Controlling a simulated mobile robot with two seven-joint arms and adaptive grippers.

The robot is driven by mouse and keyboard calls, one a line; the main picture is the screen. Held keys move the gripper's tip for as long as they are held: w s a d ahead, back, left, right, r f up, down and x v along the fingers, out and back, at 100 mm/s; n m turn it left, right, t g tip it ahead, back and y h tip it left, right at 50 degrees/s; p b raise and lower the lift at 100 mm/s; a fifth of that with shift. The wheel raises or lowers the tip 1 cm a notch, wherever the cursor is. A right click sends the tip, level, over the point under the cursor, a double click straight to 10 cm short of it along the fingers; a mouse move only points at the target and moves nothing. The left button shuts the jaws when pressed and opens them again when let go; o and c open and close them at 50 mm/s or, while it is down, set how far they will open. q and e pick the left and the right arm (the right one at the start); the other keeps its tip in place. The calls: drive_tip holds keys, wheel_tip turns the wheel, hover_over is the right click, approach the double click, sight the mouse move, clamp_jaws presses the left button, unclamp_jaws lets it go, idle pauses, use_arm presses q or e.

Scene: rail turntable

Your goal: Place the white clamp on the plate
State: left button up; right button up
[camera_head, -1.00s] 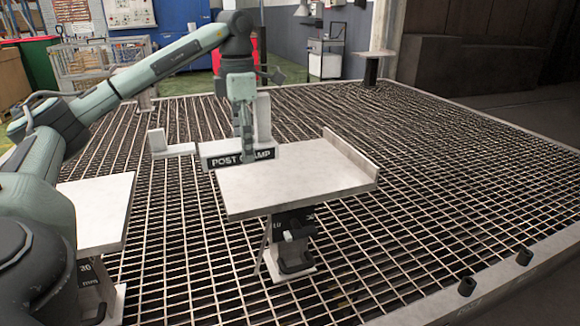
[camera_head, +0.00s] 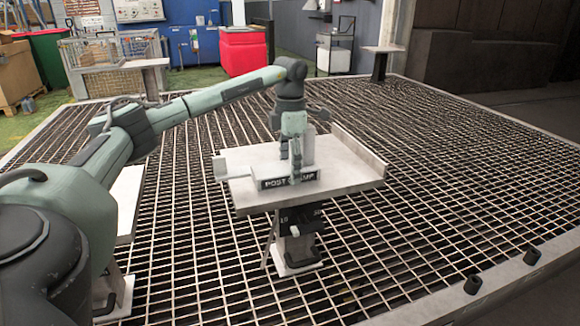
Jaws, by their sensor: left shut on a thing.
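The white clamp (camera_head: 262,171) has a dark label reading "POST CLAMP", partly hidden by my fingers, and an upright piece at its left end. My left gripper (camera_head: 295,178) points down and is shut on the clamp, near its right part. The plate (camera_head: 352,168) is a pale square top with a raised lip along its right edge, on a dark stand. The clamp is over the plate's left and front part, and its left end reaches about the plate's left edge. I cannot tell whether it touches the surface. My right gripper is out of view.
A second pale plate (camera_head: 128,200) is partly hidden behind my left arm. The plate's right and back part is bare.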

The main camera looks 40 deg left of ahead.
sight(290, 166)
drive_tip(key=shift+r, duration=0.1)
use_arm(q)
drive_tip(key=o, duration=1.6)
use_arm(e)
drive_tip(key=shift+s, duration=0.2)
use_arm(q)
wheel_tip(290, 166, up, 12)
drive_tip(key=shift+r+p, duration=0.15)
drive_tip(key=shift+p, duration=0.25)
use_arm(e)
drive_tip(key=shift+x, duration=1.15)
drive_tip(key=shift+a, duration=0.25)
